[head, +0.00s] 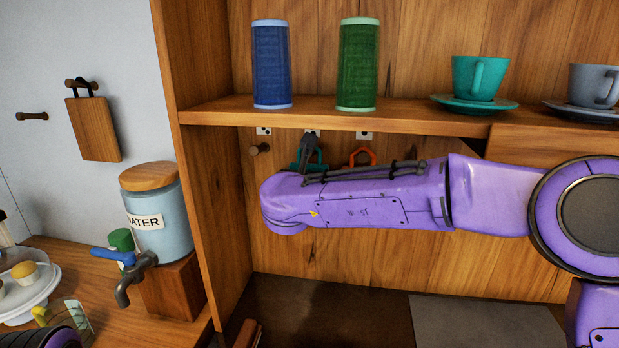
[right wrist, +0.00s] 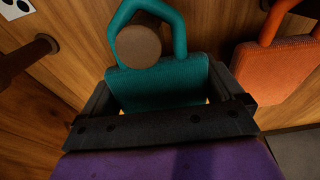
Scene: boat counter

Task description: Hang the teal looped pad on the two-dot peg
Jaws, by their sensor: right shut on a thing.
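The teal looped pad (right wrist: 160,85) is in my right gripper, which is shut on it. In the right wrist view its loop surrounds the end of a round brown peg (right wrist: 138,46), the middle one of the row. In the head view only a little of the teal pad (head: 296,166) shows behind my right gripper (head: 309,150). The left peg (head: 260,149) is bare. A white dotted label (right wrist: 15,8) above it is partly cut off. The middle peg's label (head: 312,131) is partly hidden, and its dots are too small to count. My left gripper is not visible.
An orange looped pad (right wrist: 280,70) hangs close on the right. A shelf (head: 400,118) just above the pegs carries a blue canister (head: 271,65), a green canister (head: 358,65) and cups. A cabinet side wall (head: 196,180) stands left of the pegs.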

